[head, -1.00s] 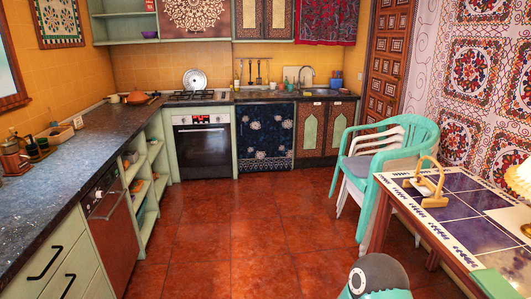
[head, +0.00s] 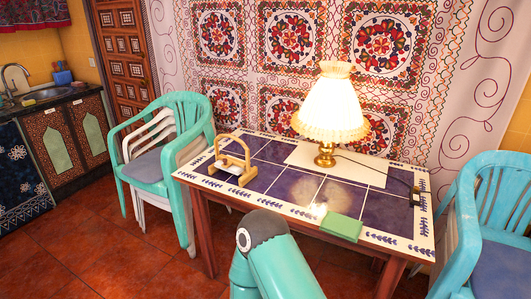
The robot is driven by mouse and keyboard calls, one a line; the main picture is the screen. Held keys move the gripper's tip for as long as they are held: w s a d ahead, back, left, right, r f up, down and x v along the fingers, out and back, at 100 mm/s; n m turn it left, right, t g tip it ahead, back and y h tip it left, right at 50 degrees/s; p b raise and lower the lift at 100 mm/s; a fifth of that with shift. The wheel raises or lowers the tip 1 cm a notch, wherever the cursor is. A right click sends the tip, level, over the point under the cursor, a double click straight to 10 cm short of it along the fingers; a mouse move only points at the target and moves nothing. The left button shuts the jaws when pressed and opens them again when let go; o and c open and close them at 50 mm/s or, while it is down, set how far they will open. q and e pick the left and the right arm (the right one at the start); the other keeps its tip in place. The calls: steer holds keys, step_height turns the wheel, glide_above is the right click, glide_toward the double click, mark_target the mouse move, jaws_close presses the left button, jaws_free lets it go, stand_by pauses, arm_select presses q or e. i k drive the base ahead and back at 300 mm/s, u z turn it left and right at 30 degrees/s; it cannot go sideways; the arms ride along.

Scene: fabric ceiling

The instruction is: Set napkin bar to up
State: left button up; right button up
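A wooden napkin holder (head: 240,178) stands at the left end of the blue tiled table (head: 287,190). Its arched wooden bar (head: 233,138) shows above a flat base, with something pale under it that may be napkins. The bar looks raised, but its exact setting is too small to tell. A teal part of my arm (head: 283,268) shows at the bottom centre, in front of the table. Neither of my grippers shows in the head view.
A lit lamp (head: 330,110) stands on a white sheet on the table. A green box (head: 341,227) lies near its front edge. Teal chairs (head: 165,150) stand left of the table, and another chair (head: 495,220) stands at the right. Red floor is open at the lower left.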

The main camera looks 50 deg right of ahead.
mark_target(229, 160)
steer(key=z, duration=0.55)
steer(key=i, duration=1.05)
steer(key=z, duration=1)
steer(key=i, duration=0.6)
steer(key=z, duration=0.15)
steer(key=k, duration=0.9)
steer(key=z, duration=0.2)
steer(key=i, duration=0.9)
steer(key=u, duration=0.1)
